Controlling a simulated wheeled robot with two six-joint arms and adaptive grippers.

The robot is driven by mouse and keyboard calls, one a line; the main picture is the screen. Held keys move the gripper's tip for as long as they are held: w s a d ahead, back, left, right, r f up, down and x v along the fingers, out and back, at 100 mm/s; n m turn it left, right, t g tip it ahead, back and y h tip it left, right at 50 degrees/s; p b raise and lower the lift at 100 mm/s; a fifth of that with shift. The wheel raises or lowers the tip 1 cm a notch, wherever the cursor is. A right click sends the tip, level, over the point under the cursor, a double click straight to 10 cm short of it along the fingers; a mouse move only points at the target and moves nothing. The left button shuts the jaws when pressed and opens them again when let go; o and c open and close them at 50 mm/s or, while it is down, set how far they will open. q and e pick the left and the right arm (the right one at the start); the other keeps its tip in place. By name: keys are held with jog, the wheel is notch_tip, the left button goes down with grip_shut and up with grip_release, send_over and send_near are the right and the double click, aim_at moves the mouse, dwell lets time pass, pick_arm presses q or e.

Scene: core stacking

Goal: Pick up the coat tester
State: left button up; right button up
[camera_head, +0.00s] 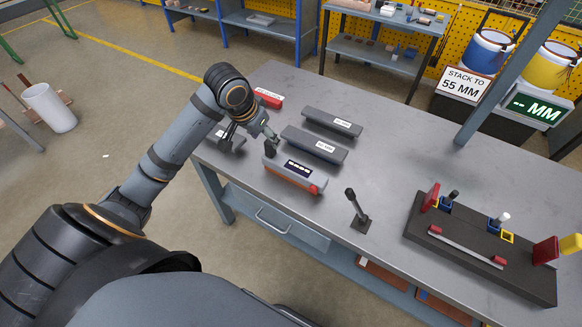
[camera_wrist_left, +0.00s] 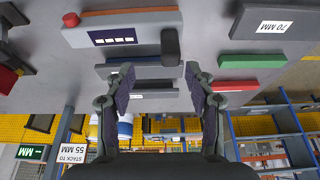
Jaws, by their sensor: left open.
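The coat tester, which I take to be the grey and orange block (camera_head: 292,172) with a small display and a red knob, lies on the grey workbench (camera_head: 385,165). It also shows at the top of the left wrist view (camera_wrist_left: 140,32). A dark upright post stands at the end away from the red knob. My left gripper (camera_head: 253,137) is open and empty, above the bench at the post end. In the left wrist view the parted fingers (camera_wrist_left: 158,86) point toward the post, which appears just ahead of the gap. My right gripper is not in view.
Grey labelled bars (camera_head: 314,145) (camera_head: 333,122) lie behind the tester, and a red bar (camera_head: 268,97) farther back. A small black stand (camera_head: 358,211) is to the right. A dark fixture (camera_head: 480,245) fills the right side. The bench between is clear.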

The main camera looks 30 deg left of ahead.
pick_arm(q)
jog(key=shift+w+a+r+x, duration=0.1)
jog(key=shift+w+a+x, duration=0.15)
jog(key=shift+x, duration=1.1)
jog(key=shift+w+a+r+x, duration=0.15)
jog(key=shift+a+x, duration=0.1)
jog(key=shift+x, duration=1.1)
jog(key=shift+w+a+x, duration=0.2)
jog(key=shift+a+x, duration=0.05)
jog(key=shift+x, duration=1.1)
grip_shut()
